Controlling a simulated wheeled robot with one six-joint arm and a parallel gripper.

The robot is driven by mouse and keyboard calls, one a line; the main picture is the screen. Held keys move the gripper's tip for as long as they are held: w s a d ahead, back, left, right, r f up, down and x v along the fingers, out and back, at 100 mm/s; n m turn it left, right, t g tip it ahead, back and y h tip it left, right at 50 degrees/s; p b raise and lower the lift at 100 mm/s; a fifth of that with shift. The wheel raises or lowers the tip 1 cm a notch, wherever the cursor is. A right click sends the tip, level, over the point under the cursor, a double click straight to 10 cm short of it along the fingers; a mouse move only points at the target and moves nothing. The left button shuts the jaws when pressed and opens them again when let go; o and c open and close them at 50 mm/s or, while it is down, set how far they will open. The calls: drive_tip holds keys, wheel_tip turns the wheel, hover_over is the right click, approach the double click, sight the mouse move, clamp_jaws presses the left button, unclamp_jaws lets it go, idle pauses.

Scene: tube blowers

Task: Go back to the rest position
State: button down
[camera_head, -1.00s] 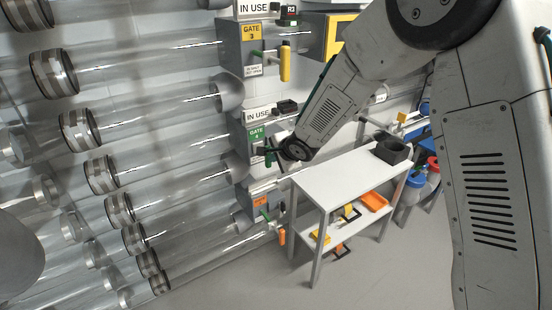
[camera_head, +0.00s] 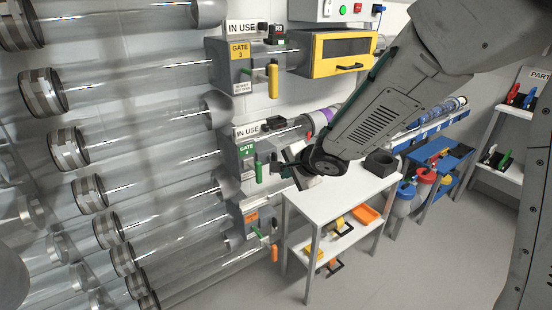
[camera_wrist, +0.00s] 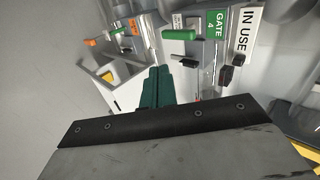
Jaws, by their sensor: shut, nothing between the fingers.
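My gripper (camera_wrist: 155,88) shows in the wrist view as dark green fingers pressed together with nothing between them. In the head view my arm reaches in from the upper right, and its end is in front of the green-labelled gate 4 box (camera_head: 245,160), above the left end of the white table (camera_head: 330,203). The fingertips are small and partly hidden behind my wrist there. The gate 4 box has a green handle (camera_head: 259,168), which also shows in the wrist view (camera_wrist: 180,34). I cannot tell whether the fingers touch anything.
Clear tubes (camera_head: 130,140) line the left wall. The gate 3 box (camera_head: 240,65) has a yellow handle. A black bin (camera_head: 381,163) stands on the table, and an orange tray (camera_head: 366,215) lies on its lower shelf. A yellow cabinet (camera_head: 332,52) hangs above. The grey floor (camera_head: 430,260) in front is clear.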

drive_tip(key=s+d+n+g+h, duration=0.4)
drive_tip(key=s+d+n+h, duration=0.35)
drive_tip(key=s+d, duration=0.5)
drive_tip(key=s+d+r+n+g+y, duration=0.1)
drive_tip(key=s+d+r, duration=0.1)
drive_tip(key=s+r, duration=0.2)
drive_tip(key=s+d+r+n+g+y, duration=0.1)
drive_tip(key=s+r, duration=0.3)
drive_tip(key=s, duration=0.7)
drive_tip(key=s+d+r+n+y, duration=0.1)
drive_tip(key=s+d+r+n, duration=0.1)
drive_tip(key=s, duration=0.6)
drive_tip(key=shift+d+r+g, duration=0.4)
drive_tip(key=shift+d+r, duration=0.35)
drive_tip(key=shift+r, duration=0.3)
